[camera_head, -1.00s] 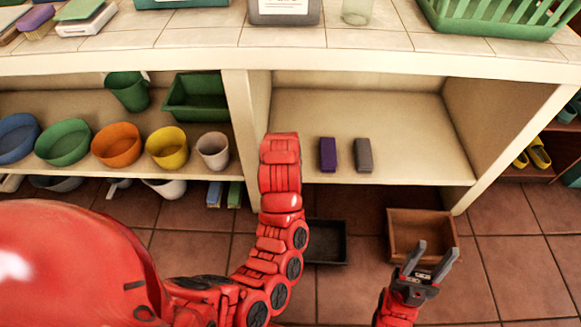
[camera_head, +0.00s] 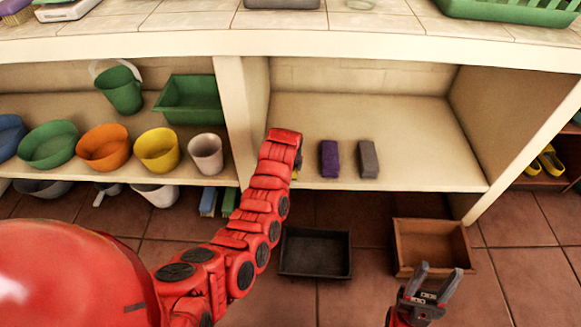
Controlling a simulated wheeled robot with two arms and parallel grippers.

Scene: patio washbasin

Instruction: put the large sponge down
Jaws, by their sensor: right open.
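Two small sponge-like blocks, a purple one (camera_head: 329,159) and a grey one (camera_head: 368,159), lie side by side and apart on the right shelf (camera_head: 420,160). They look alike in size; I cannot tell whether either is the large sponge. My right gripper (camera_head: 437,279) is open and empty, low at the right, in front of the brown crate and well short of the shelf. My left arm reaches up to the shelf's front edge, left of the purple block.
A dark tray (camera_head: 315,272) and a brown wooden crate (camera_head: 396,250) stand on the tiled floor below the shelf. The left shelf holds several coloured bowls, a green bucket (camera_head: 119,91) and a green tub (camera_head: 189,113). The right part of the shelf is clear.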

